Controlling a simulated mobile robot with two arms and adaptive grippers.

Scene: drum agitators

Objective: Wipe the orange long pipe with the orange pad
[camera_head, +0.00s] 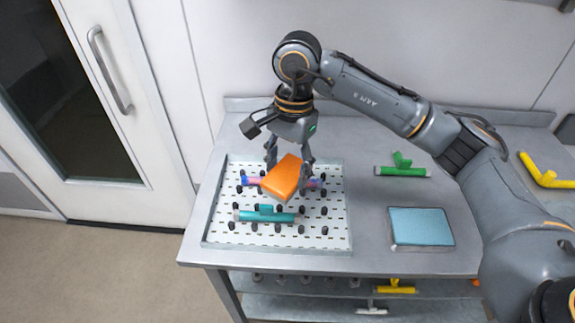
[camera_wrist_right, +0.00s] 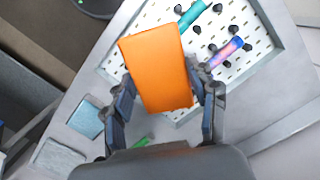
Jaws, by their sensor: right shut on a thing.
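The orange pad (camera_head: 284,178) is held between the fingers of my right gripper (camera_head: 287,167), tilted above the pegged tray (camera_head: 345,240). In the right wrist view the pad (camera_wrist_right: 157,65) fills the space between both fingers (camera_wrist_right: 165,88). Under the pad a pipe (camera_head: 250,181) lies on the tray, with its middle hidden. It looks orange-pink blending to purple and blue, not plain orange, and also shows in the wrist view (camera_wrist_right: 226,53). I cannot tell whether the pad touches it. My left gripper is out of view.
A teal pipe (camera_head: 268,216) with a side stub lies among black pegs at the tray's front. A green pipe (camera_head: 402,170), a light blue pad (camera_head: 420,227) and a yellow pipe (camera_head: 545,173) lie on the table to the right. A shelf below holds more pipes.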

